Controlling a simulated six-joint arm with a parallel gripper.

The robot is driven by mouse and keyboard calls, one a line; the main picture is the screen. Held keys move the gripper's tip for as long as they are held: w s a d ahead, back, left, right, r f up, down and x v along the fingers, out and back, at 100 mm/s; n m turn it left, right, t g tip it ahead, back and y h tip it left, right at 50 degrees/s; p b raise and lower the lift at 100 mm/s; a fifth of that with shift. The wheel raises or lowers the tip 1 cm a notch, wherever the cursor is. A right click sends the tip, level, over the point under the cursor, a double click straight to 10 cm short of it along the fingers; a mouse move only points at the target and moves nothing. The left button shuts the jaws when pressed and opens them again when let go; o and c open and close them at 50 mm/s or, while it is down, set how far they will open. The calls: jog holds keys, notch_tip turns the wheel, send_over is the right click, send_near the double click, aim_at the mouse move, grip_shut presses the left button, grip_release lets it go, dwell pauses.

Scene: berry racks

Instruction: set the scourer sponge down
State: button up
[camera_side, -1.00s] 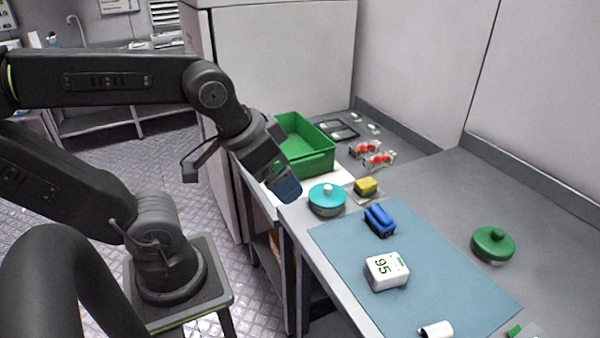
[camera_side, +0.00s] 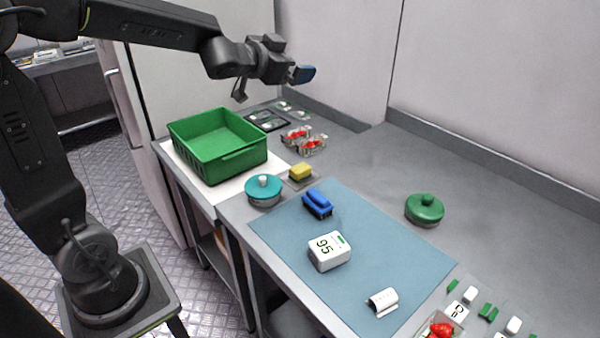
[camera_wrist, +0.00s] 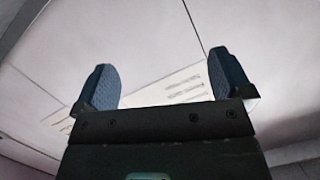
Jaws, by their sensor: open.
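The yellow scourer sponge (camera_side: 300,171) lies on a small flat grey holder (camera_side: 298,184), between the teal-lidded pot and the clear berry boxes. My gripper (camera_side: 304,74) is high above the back of the bench, well above and apart from the sponge. In the wrist view, its two blue fingertips (camera_wrist: 164,84) stand wide apart with nothing between them. The wrist camera faces pale walls or ceiling, and the sponge does not show there.
A green crate (camera_side: 184,155) stands left of the sponge, with a teal-lidded pot (camera_side: 263,190) in front. A blue mat (camera_side: 385,235) carries a blue brush-like item (camera_side: 318,204) and a white 95 box (camera_side: 329,251). Clear berry boxes (camera_side: 304,139) stand behind. Bare bench lies around the green-lidded pot (camera_side: 425,209).

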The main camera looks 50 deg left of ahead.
jog(key=w+a+f+m+h, duration=0.2)
jog(key=w+f+m+h, duration=0.15)
jog(key=w, duration=0.25)
jog(key=m+g+h, duration=0.7)
jog(key=g+h, duration=0.2)
jog(key=h, duration=0.4)
send_near(300, 167)
jog(key=x, duration=0.2)
jog(key=shift+w+d+f, duration=0.1)
jog(key=shift+d+f, duration=0.2)
jog(key=shift+d, duration=0.05)
jog(key=shift+w+d+r, duration=0.1)
jog(key=shift+w+d, duration=0.2)
jog(key=shift+d, duration=0.35)
jog(key=shift+x, duration=3.05)
jog(key=shift+s+a, duration=0.1)
jog(key=c, duration=1.1)
jog(key=shift+o, duration=0.2)
